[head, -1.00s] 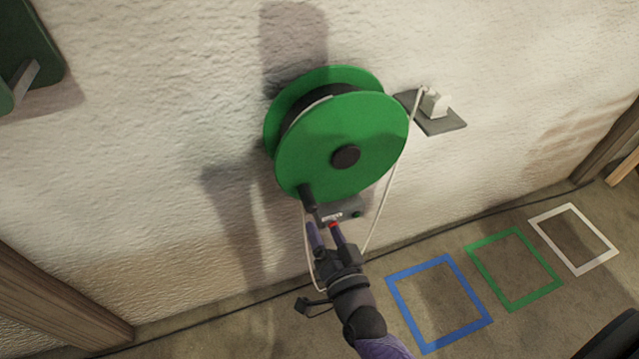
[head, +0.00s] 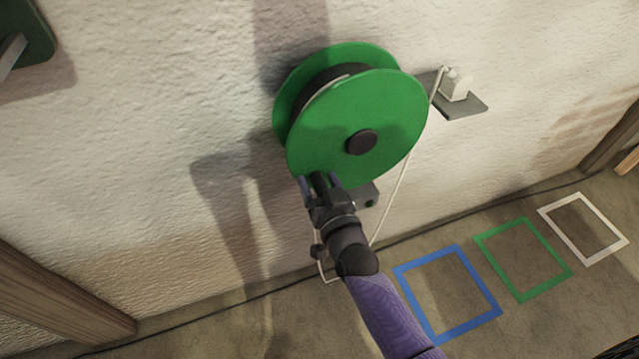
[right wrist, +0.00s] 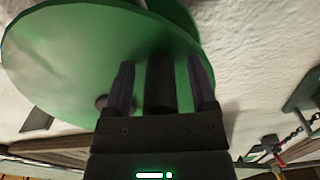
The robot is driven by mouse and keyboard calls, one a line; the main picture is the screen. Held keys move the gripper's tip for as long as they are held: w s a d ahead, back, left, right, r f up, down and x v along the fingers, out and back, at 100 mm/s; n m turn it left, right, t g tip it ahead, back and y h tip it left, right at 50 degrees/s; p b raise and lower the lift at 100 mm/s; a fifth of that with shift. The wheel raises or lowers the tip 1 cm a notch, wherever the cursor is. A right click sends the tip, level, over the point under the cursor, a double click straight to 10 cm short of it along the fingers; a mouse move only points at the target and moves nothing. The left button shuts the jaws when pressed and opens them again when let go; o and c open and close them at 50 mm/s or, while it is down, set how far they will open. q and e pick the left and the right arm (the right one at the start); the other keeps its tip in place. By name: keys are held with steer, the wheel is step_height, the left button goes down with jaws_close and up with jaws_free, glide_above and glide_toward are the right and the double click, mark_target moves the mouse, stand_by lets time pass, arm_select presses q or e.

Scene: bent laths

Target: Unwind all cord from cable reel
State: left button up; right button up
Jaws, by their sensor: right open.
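The green cable reel (head: 345,115) is mounted on the wall, with a dark hub (head: 362,142) at its face. A little pale cord (head: 328,86) shows on the dark drum between the two discs. A length of white cord (head: 396,190) hangs in a loop below the reel and runs up to a white plug block (head: 455,84). My right gripper (head: 319,181) is at the reel's lower left rim. In the right wrist view the dark crank handle (right wrist: 159,84) stands between its open fingers (right wrist: 160,85); contact cannot be told. My left gripper is not in view.
A small grey shelf (head: 470,106) carries the plug block. A grey box (head: 367,194) sits below the reel. Blue (head: 448,294), green (head: 522,259) and white (head: 584,229) square outlines lie on the floor at right. A wooden post (head: 60,290) stands at lower left.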

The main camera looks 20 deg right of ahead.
jaws_close()
stand_by(0.9)
stand_by(0.4)
